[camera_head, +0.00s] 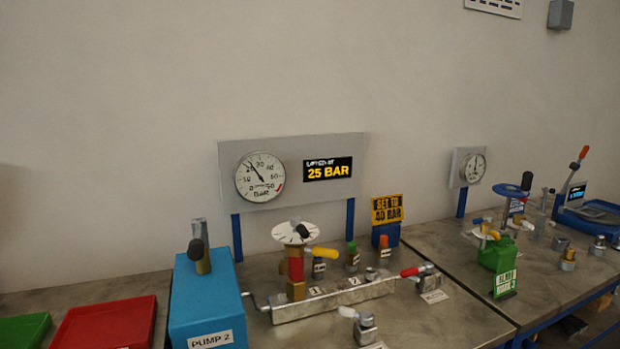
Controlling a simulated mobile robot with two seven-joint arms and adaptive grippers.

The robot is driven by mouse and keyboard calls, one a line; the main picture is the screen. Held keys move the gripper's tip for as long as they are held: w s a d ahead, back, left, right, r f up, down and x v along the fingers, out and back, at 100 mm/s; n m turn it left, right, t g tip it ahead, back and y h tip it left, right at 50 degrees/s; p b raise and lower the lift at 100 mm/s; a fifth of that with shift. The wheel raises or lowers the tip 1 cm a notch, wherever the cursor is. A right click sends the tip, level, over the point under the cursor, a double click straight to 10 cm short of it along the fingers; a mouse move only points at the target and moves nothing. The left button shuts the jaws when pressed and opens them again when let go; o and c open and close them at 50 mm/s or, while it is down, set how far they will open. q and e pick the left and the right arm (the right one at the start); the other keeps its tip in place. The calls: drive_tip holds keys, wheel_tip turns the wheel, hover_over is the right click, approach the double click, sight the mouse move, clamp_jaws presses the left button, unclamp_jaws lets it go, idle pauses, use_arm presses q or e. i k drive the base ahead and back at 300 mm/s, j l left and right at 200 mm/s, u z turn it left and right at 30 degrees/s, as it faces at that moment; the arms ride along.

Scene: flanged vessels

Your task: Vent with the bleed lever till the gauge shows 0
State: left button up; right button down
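A round white gauge (260,177) is mounted on a grey panel (213,145) on the back wall side of the bench. Its needle points up and left, just short of the 30 mark. The lit display (328,169) beside it reads 25 BAR. Below, a grey manifold block (333,299) carries a brass valve with a yellow lever (322,253) and a white dial (296,232). A red-handled lever (410,271) sticks out at the block's right end. The small labels are too blurred to tell which is the bleed lever. Neither gripper shows.
A blue PUMP 2 box (205,300) stands left of the manifold. Red (103,325) and green (22,331) trays lie further left. A yellow sign (387,209) reads SET TO 40 BAR. On the right bench are a second gauge (473,168) and a green can (497,254).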

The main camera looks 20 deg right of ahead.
sight(428, 266)
drive_tip(key=z, duration=1.3)
